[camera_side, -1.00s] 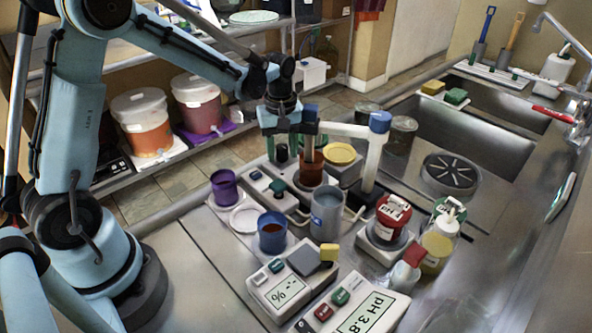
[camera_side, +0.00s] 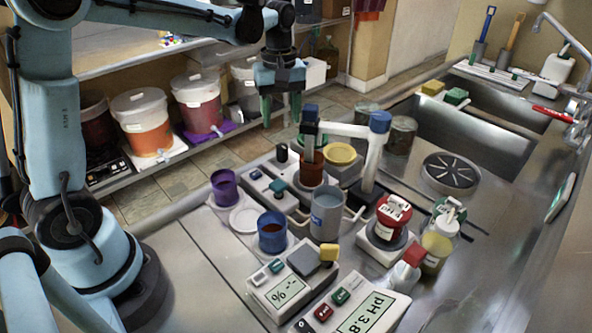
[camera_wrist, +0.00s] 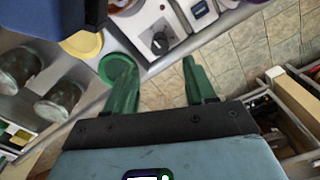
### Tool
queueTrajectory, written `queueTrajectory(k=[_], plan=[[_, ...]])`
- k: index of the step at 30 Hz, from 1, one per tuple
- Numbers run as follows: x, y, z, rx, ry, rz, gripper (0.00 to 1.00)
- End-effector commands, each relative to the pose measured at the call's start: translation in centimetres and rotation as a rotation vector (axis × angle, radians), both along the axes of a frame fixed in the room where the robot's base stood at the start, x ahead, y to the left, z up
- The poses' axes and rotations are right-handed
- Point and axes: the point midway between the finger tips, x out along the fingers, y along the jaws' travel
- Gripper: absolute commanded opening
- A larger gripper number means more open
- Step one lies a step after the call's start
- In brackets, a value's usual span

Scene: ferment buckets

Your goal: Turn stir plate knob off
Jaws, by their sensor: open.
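The black stir plate knob (camera_side: 282,153) stands at the far end of a white unit on the steel counter. In the wrist view the knob (camera_wrist: 160,42) shows from above on a white panel with small dial marks; its exact setting is too small to read. My gripper (camera_side: 281,118) is open and empty, its green fingers pointing down, above and beyond the knob in the side view. In the wrist view the fingers (camera_wrist: 157,78) are apart, with the knob ahead of them and not between them.
A brown-red beaker (camera_side: 311,171) and a post with a blue-capped arm (camera_side: 345,129) stand close right of the knob. A yellow dish (camera_side: 340,153), purple cup (camera_side: 225,188) and grey mug (camera_side: 326,215) are nearby. Buckets (camera_side: 147,125) fill the shelf behind, across a tiled floor gap.

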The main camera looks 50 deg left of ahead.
Motion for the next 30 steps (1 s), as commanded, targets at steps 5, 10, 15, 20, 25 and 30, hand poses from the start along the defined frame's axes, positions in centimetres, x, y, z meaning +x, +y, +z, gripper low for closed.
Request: queueTrajectory(k=[5,10,15,20,25,30], plan=[[0.0,0.0,2.0,0.0,0.0,0.0,0.55],[0.0,0.0,2.7,0.0,0.0,0.0,0.55],[0.0,0.0,2.7,0.0,0.0,0.0,0.55],[0.0,0.0,2.7,0.0,-0.001,-0.003,0.55],[-1.1,-0.6,3.3,0.008,-0.045,-0.082,0.55],[-3.5,-2.0,4.1,0.037,-0.152,-0.28,0.55]])
